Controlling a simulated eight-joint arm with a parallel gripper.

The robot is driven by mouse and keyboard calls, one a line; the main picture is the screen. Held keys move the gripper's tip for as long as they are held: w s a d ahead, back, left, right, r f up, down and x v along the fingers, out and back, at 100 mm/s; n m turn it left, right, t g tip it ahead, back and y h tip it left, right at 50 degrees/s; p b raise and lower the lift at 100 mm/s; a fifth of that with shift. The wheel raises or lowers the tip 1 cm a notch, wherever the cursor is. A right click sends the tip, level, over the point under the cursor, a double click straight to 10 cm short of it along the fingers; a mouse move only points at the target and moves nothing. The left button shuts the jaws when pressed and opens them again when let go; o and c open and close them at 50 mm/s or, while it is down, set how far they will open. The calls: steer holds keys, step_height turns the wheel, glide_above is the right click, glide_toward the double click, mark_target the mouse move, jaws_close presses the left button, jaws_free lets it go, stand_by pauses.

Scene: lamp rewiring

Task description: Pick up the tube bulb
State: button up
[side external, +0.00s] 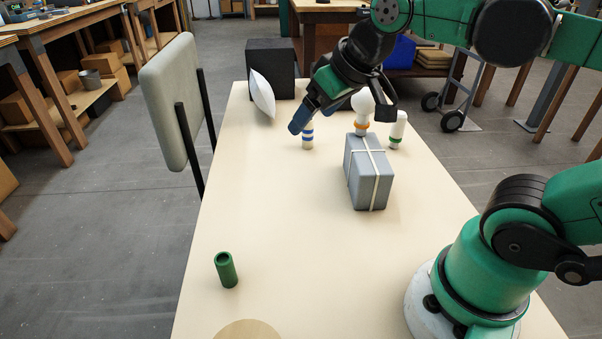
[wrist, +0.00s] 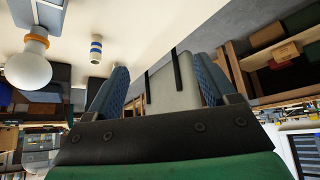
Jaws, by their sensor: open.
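A white tube-shaped bulb with a green band (side external: 398,130) stands upright on the table, right of the globe bulb. I do not make it out in the wrist view. A short white piece with blue bands (side external: 308,139) stands nearer my gripper; its top is partly hidden in the side view. The blue-banded piece also shows in the wrist view (wrist: 96,48), left of the fingers. My gripper (side external: 315,116) is open and tilted down, with its fingers close to the blue-banded piece in the side view. In the wrist view nothing sits between the fingers (wrist: 160,82).
A white cushion-like piece (side external: 262,94) and a black box (side external: 271,68) are at the far end. A hollow green cylinder (side external: 227,270) stands near front left. The table's middle left is clear.

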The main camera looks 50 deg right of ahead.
steer(key=w+d+r+m+g+h, duration=0.1)
steer(key=w+d+r+m+g, duration=0.2)
steer(key=d, duration=0.5)
steer(key=m+g+y, duration=0.1)
steer(key=m+g, duration=0.3)
steer(key=m, duration=0.1)
glide_above(398, 128)
steer(key=d, duration=0.2)
step_height(398, 128, down, 4)
steer(key=f, duration=1.6)
steer(key=shift+w+a, duration=0.25)
steer(key=shift+r, duration=0.1)
jaws_close()
